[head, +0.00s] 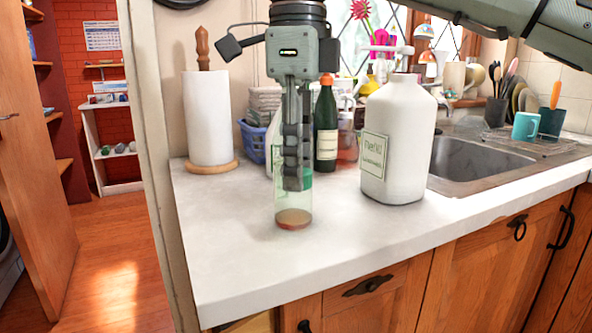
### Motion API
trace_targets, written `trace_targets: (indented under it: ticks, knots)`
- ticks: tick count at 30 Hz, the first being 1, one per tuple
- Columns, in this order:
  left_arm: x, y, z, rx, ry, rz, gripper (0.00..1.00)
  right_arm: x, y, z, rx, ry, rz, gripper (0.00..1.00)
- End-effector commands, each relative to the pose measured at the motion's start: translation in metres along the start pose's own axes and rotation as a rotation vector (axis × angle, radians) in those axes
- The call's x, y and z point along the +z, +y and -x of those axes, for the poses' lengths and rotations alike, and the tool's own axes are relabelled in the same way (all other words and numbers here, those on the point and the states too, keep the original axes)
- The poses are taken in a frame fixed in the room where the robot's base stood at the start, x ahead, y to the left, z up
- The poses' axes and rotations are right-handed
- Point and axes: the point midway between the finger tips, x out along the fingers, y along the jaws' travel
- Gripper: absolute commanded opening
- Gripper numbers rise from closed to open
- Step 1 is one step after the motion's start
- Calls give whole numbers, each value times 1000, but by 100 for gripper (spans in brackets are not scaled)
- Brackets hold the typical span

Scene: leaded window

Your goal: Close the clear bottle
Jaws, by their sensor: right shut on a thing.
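The clear bottle (293,208) stands upright on the white counter, near its front left part, with a little brownish liquid at the bottom. My right gripper (297,183) points straight down over it, with its fingertips at the bottle's top. It is shut on a green cap (308,180), mostly hidden behind the fingers. I cannot tell whether the cap is seated on the bottle's mouth or only held there. My left gripper is not in view.
A large white labelled jug (405,140) stands close on the right. A dark green bottle (326,125) and a blue basket (252,142) are behind, and a paper towel roll (208,118) is at left. The sink (475,160) is at right. The counter's front left is clear.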

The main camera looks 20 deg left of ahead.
Motion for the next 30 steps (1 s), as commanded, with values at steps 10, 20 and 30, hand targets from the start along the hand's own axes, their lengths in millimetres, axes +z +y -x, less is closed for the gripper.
trace_targets:
  ticks: [10,20,30]
  knots:
    - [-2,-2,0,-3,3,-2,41,-133,-42,-58,4,-1,476,21]
    - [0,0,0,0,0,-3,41,-282,-13,-160,4,-3,1137,21]
    - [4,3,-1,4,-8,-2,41,-330,24,-204,-1,0,1446,21]
